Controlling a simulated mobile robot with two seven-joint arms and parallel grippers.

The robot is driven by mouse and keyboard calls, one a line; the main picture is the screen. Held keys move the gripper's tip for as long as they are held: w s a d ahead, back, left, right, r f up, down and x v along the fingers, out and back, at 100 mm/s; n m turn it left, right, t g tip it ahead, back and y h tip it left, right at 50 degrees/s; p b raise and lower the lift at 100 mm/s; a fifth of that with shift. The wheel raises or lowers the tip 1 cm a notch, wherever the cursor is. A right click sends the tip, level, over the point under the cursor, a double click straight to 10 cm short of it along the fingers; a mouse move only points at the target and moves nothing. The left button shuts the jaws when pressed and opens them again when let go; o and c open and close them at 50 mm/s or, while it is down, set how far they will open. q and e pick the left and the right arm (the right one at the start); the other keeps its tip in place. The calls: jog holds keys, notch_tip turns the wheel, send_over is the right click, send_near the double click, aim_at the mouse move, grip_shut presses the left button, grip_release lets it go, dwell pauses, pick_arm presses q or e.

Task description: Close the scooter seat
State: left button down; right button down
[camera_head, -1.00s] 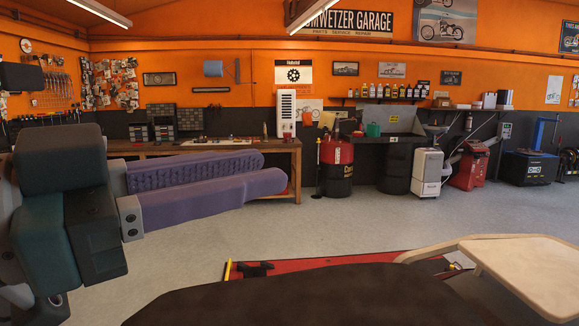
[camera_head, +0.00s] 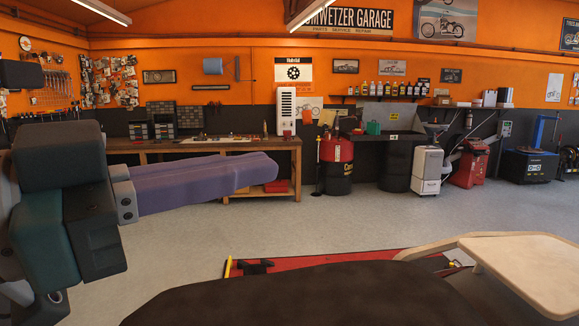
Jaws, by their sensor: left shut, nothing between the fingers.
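A dark brown, smooth shape (camera_head: 300,292), which looks like the scooter seat, fills the bottom middle of the head view. Its near part is cut off by the picture edge, and I cannot tell how far open it stands. The cream scooter body (camera_head: 530,268) shows at the lower right, beyond and beside the dark shape. My left gripper (camera_head: 268,172) comes in from the left with its long purple fingers pressed together and empty. It shows above the seat in the picture, apart from it. My right gripper is not in view.
A red lift platform (camera_head: 330,262) with a yellow end bar lies beyond the seat. Grey floor (camera_head: 300,220) is clear behind it. A wooden workbench (camera_head: 287,146), a red drum (camera_head: 337,165) and a white machine (camera_head: 427,168) stand along the far wall.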

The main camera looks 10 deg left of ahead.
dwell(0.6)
pick_arm(q)
jog(key=c, duration=1.2)
grip_release()
jog(key=shift+o, duration=0.2)
jog(key=b+v, duration=0.2)
jog(key=v, duration=0.8)
